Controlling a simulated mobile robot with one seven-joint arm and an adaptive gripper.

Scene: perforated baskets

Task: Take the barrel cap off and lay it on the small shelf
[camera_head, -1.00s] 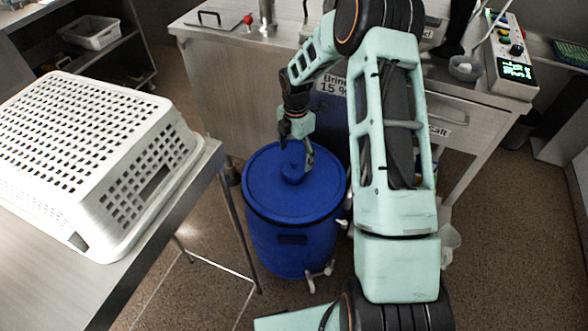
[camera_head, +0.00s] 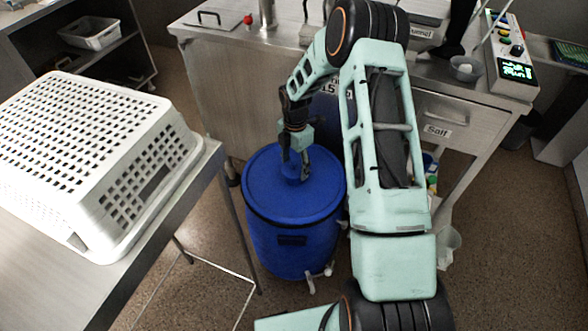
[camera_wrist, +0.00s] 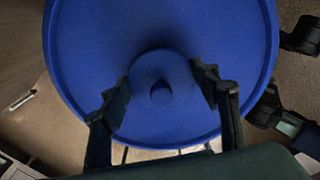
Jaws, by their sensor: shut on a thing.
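The blue barrel (camera_head: 290,249) stands on the floor between the two steel tables. Its cap (camera_head: 291,173) is a small blue round piece with a raised knob, in the middle of the flat lid (camera_head: 264,198). My gripper (camera_head: 294,163) points down at the cap and is shut on it. In the wrist view the dark fingers of my gripper (camera_wrist: 162,84) lie on either side of the cap (camera_wrist: 160,76). The cap still looks seated on the lid. I cannot tell which surface is the small shelf.
A white perforated basket (camera_head: 118,165) lies upside down on the left steel table (camera_head: 45,270). A steel counter (camera_head: 225,95) with a drawer labelled Salt (camera_head: 437,130) stands behind the barrel. A dark shelf unit (camera_head: 40,80) at back left holds a grey bin (camera_head: 90,30).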

